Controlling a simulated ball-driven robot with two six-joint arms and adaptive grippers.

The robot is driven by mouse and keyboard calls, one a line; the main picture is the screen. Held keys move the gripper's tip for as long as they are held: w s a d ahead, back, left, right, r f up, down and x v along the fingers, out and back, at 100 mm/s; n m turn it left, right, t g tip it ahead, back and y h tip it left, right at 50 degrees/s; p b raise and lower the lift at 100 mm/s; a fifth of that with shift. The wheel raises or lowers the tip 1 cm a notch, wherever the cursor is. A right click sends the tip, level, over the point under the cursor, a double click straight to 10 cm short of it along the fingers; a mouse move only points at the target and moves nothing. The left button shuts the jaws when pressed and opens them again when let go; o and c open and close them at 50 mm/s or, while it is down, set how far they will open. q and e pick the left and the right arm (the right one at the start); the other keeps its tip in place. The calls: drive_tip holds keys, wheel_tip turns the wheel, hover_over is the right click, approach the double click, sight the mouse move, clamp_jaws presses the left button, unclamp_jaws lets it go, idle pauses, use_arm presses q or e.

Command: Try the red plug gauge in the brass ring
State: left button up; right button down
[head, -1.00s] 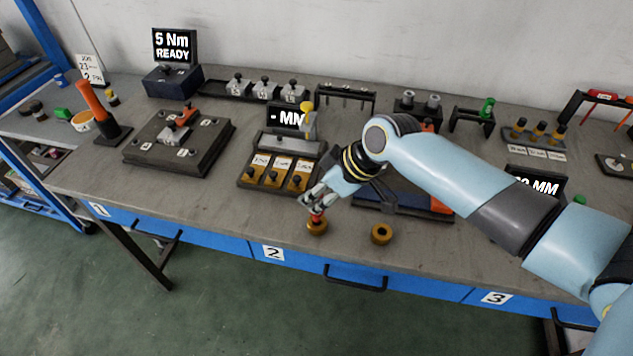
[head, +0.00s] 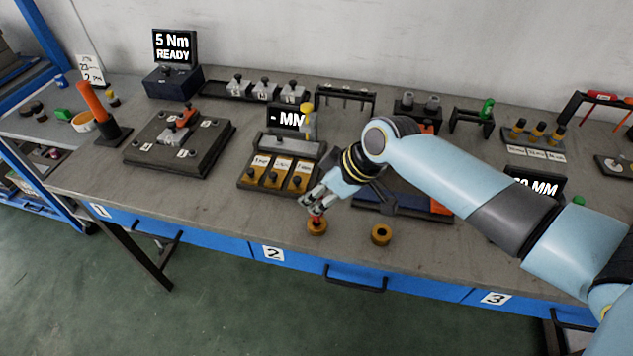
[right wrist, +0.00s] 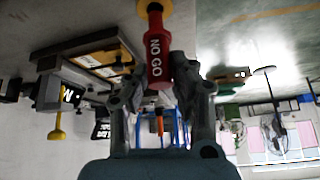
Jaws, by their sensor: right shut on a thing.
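My right gripper (head: 317,208) is shut on the red plug gauge (head: 317,219). In the right wrist view the gauge (right wrist: 158,55) is a red handle marked "NO GO" between the fingers (right wrist: 160,72), its thin end meeting a brass ring (right wrist: 155,10). In the head view that brass ring (head: 316,229) sits on the bench near the front edge, directly under the gauge. The end of the gauge is at the ring's top; how far it is in the bore cannot be told. A second brass ring (head: 381,237) lies to the right. My left gripper is not in view.
A tray with yellow-brown compartments (head: 262,188) stands behind and left of the ring, with a yellow-handled tool (head: 308,122) behind it. A blue-edged dark block (head: 400,205) lies under my right arm. The bench front edge (head: 230,231) is close.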

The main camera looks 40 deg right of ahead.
use_arm(q)
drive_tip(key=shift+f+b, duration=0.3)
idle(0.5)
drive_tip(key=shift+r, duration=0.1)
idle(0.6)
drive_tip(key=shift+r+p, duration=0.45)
drive_tip(key=shift+p, duration=0.1)
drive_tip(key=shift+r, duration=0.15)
idle(3.2)
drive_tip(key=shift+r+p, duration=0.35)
drive_tip(key=shift+p, duration=0.15)
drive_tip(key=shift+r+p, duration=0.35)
idle(1.1)
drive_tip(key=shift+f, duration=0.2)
idle(0.5)
